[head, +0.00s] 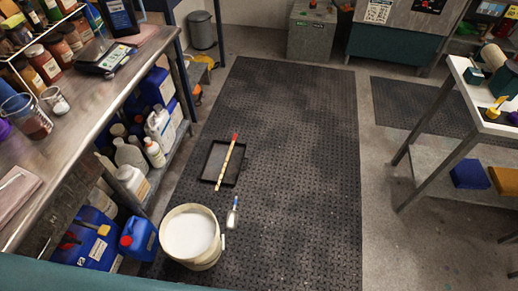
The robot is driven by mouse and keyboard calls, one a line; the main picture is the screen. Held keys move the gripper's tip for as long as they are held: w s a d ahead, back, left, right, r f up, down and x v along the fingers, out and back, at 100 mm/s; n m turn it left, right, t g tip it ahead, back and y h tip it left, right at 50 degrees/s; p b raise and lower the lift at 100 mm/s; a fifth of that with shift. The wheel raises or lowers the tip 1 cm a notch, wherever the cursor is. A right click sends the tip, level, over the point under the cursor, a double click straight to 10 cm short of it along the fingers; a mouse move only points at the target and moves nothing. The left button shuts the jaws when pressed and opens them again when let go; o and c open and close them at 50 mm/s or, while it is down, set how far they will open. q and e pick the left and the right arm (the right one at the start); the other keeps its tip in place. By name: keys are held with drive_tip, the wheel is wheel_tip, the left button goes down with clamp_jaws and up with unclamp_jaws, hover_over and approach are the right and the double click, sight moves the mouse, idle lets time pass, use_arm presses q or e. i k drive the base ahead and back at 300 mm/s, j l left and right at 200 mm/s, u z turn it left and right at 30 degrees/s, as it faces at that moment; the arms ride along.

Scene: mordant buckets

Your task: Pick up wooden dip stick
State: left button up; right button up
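The wooden dip stick (225,168) is pale with dark bands and a red tip at its far end. It rests slanted across a black tray (210,178) on the dark floor mat, with its ends at or past the tray's rims. A white bucket (194,264) filled with white liquid or powder stands just in front of the tray. Neither of my grippers is in the head view.
A metal workbench (108,82) with jars and a scale runs along the left, with bottles and blue canisters (138,240) below. A small brush-like tool (232,214) is beside the bucket. The mat (305,160) is clear to the right. A table (475,115) stands at right.

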sight(235, 138)
drive_tip(key=i+l+z, duration=0.15)
drive_tip(key=i+l, duration=0.2)
drive_tip(key=i, duration=0.15)
drive_tip(key=i+l+z, duration=0.1)
drive_tip(key=i+l, duration=0.25)
drive_tip(key=i, duration=0.15)
drive_tip(key=i+l+z, duration=0.15)
drive_tip(key=i, duration=0.35)
drive_tip(key=i+u, duration=0.15)
drive_tip(key=i, duration=0.6)
drive_tip(key=i+l+u, duration=0.15)
drive_tip(key=i, duration=0.6)
drive_tip(key=i+u, duration=0.45)
drive_tip(key=i+l+u, duration=0.15)
drive_tip(key=u, duration=0.35)
drive_tip(key=i+l+u, duration=0.3)
drive_tip(key=u, duration=0.15)
